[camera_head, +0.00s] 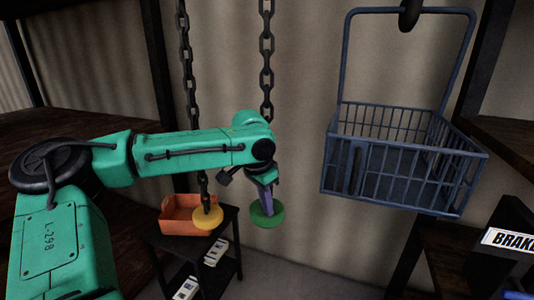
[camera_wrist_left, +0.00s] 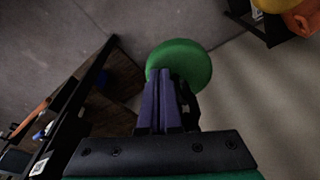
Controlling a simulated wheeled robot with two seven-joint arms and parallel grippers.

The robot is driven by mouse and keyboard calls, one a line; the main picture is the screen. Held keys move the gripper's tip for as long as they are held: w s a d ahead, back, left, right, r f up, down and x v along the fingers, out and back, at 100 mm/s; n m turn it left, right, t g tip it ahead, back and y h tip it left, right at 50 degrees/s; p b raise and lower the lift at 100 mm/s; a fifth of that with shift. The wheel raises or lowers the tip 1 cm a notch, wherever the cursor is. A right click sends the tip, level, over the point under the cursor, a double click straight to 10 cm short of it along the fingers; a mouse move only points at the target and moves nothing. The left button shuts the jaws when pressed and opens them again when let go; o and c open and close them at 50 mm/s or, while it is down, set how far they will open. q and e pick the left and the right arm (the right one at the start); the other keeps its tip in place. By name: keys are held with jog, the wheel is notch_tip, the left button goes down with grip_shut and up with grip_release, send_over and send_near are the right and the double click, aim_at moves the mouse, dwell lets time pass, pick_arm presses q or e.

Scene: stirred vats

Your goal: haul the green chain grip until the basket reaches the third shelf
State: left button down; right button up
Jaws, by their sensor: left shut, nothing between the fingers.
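The green chain grip (camera_head: 267,216), a round disc, hangs at the lower centre, under the right-hand dark chain (camera_head: 267,75). In the left wrist view the green grip (camera_wrist_left: 190,58) lies just beyond my fingertips. My left gripper (camera_head: 268,207) points down at the grip, with its purple fingers shut together and nothing between them; it also shows in the left wrist view (camera_wrist_left: 166,76). Whether the fingers touch the disc I cannot tell. The blue wire basket (camera_head: 350,180) hangs empty from a dark hook at the right. My right gripper is not in view.
A yellow grip (camera_head: 207,218) hangs on the left chain (camera_head: 187,70), beside the green one. An orange bin (camera_head: 176,218) stands on a small dark table (camera_head: 230,222) behind it. Dark shelving flanks the basket. A "BRAKE" sign (camera_head: 510,240) is at the lower right.

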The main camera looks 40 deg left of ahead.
aim_at(267, 220)
pick_arm(q)
jog(key=shift+f+b, duration=0.65)
jog(key=shift+f, duration=1.6)
notch_tip(267, 220, up, 5)
jog(key=shift+f+p, duration=0.1)
jog(key=shift+p, duration=0.85)
jog(key=shift+r, duration=0.45)
jog(key=shift+r, duration=2.55)
jog(key=shift+f, duration=0.1)
